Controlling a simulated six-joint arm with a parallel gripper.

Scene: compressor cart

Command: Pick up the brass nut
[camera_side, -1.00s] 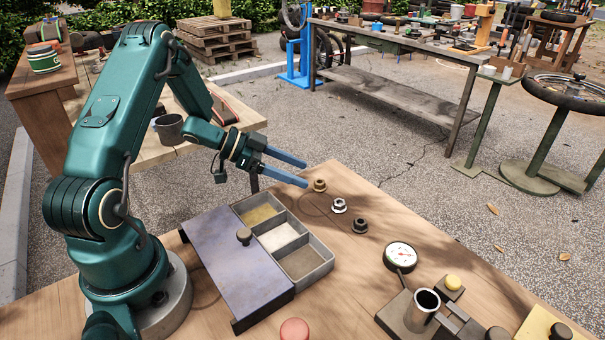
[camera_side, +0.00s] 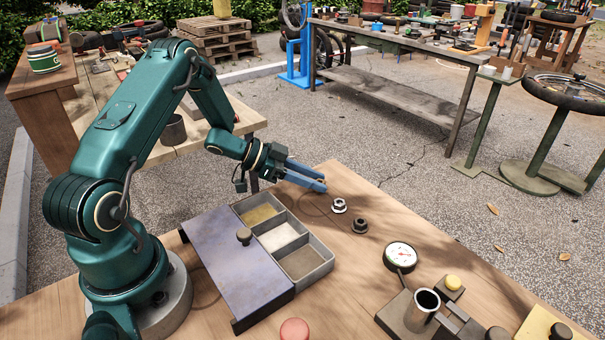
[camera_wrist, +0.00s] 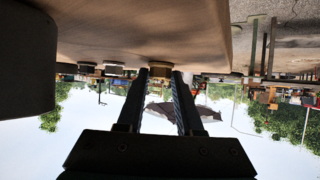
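The brass nut (camera_wrist: 160,69) sits on the wooden bench top, which hangs upside down in the wrist view. There it shows between the two fingertips, with a finger on each side. In the side view the fingers hide it. My gripper (camera_side: 325,183) is low over the bench's far edge, its blue fingers pointing right. In the wrist view my gripper (camera_wrist: 160,76) is open, with a clear gap between the fingers. I cannot tell whether either finger touches the nut.
A silver nut (camera_side: 339,205) and a dark nut (camera_side: 360,225) stand near the fingers. A three-compartment tray (camera_side: 327,269) lies to the left, beside a purple-grey panel (camera_side: 235,270). A gauge (camera_side: 400,256) and a metal cup fixture (camera_side: 421,312) are to the right.

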